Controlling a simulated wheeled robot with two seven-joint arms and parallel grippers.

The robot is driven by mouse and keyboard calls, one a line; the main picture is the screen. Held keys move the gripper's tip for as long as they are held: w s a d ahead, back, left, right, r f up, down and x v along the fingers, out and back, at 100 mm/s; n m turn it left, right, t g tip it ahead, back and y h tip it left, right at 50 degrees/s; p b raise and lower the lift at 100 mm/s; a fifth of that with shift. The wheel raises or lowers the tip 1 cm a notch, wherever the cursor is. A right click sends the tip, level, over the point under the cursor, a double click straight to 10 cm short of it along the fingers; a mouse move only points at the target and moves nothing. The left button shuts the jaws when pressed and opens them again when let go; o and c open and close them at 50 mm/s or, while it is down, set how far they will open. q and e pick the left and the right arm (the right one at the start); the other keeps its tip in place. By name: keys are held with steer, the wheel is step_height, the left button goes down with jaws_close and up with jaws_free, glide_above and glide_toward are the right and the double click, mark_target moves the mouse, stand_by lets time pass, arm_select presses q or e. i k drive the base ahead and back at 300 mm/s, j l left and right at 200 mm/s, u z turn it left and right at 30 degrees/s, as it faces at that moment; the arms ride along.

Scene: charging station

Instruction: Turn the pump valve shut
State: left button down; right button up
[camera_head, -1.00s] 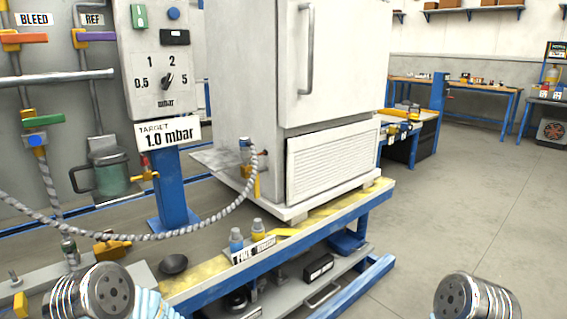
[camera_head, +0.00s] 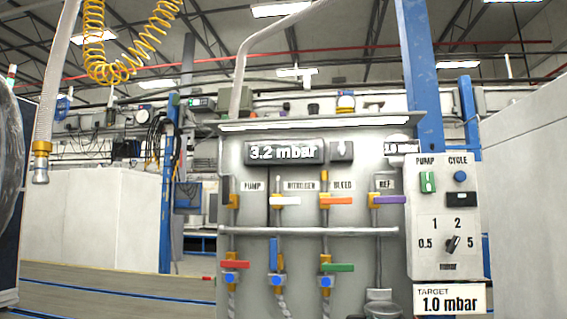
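The pump valve (camera_head: 233,201) is at the upper left of the grey valve panel (camera_head: 310,160), beside the PUMP label (camera_head: 252,185). It has a brassy body on a vertical pipe. Its handle is small in view and seems to run upright along the pipe, but I cannot tell this surely. A display (camera_head: 284,152) above reads 3.2 mbar. Neither of my grippers is in view.
White (camera_head: 285,201), orange (camera_head: 338,201) and purple (camera_head: 390,199) handles lie horizontal to the right. Below are a red (camera_head: 236,265), a blue (camera_head: 273,254) and a green handle (camera_head: 338,267). A control box (camera_head: 445,262) with a dial stands right. A hose (camera_head: 52,90) hangs left.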

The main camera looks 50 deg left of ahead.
mark_target(226, 200)
steer(key=u, duration=1.6)
